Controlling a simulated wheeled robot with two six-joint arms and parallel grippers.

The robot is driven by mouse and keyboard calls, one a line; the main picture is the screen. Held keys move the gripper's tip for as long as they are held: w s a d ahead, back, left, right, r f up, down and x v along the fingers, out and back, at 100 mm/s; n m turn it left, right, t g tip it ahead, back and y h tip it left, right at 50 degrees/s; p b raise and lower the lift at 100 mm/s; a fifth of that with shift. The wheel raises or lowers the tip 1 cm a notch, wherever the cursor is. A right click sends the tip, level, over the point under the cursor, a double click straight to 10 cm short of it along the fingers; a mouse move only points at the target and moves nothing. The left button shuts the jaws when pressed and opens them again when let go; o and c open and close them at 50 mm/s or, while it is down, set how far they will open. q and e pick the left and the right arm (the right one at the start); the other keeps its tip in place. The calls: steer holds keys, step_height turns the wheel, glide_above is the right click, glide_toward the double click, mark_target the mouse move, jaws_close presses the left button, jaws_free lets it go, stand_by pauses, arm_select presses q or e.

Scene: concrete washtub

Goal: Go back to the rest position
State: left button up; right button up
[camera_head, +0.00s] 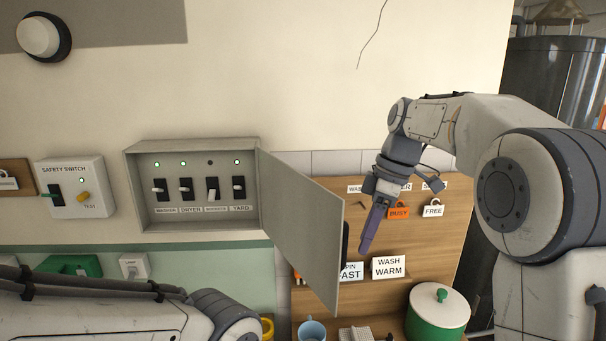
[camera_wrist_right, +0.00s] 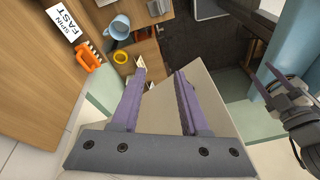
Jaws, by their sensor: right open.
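My right gripper (camera_head: 372,225) hangs in front of the wooden shelf panel, just right of the open grey door (camera_head: 300,220) of the switch box. In the right wrist view its purple fingers (camera_wrist_right: 160,78) are spread apart with nothing held between them. The pale door lies behind them there; I cannot tell whether they touch it. My left arm (camera_head: 110,315) lies low at the left of the head view, and its gripper is out of that view. Purple fingers, seemingly of my left gripper (camera_wrist_right: 282,85), show small at the right of the wrist view.
The open switch box (camera_head: 130,190) holds several switches. A safety switch (camera_head: 90,185) is left of it. Busy (camera_head: 398,212) and free (camera_head: 433,210) tags hang on the panel. Below are a wash warm card (camera_head: 388,267), a blue mug (camera_head: 312,330) and a green-and-white pot (camera_head: 438,310).

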steer(key=s+d+f+m+t+h, duration=0.1)
steer(key=s+d+f+m+h, duration=0.1)
steer(key=s+f+m, duration=0.65)
steer(key=s+d+f+m+t+h, duration=0.1)
steer(key=s+d+f+m+t, duration=0.1)
steer(key=s+f+m, duration=0.65)
steer(key=s+a+f+n+g+b, duration=0.1)
steer(key=s+a+f+n+b, duration=0.2)
steer(key=s+a+n+b, duration=0.2)
steer(key=s+a+f+n+g+y+b, duration=0.1)
steer(key=s+a+f+n+b, duration=0.3)
steer(key=a, duration=0.4)
steer(key=shift+s+a+n+g+b, duration=0.2)
steer(key=shift+s+n+g+b, duration=0.3)
steer(key=shift+s, duration=0.5)
stand_by(3.0)
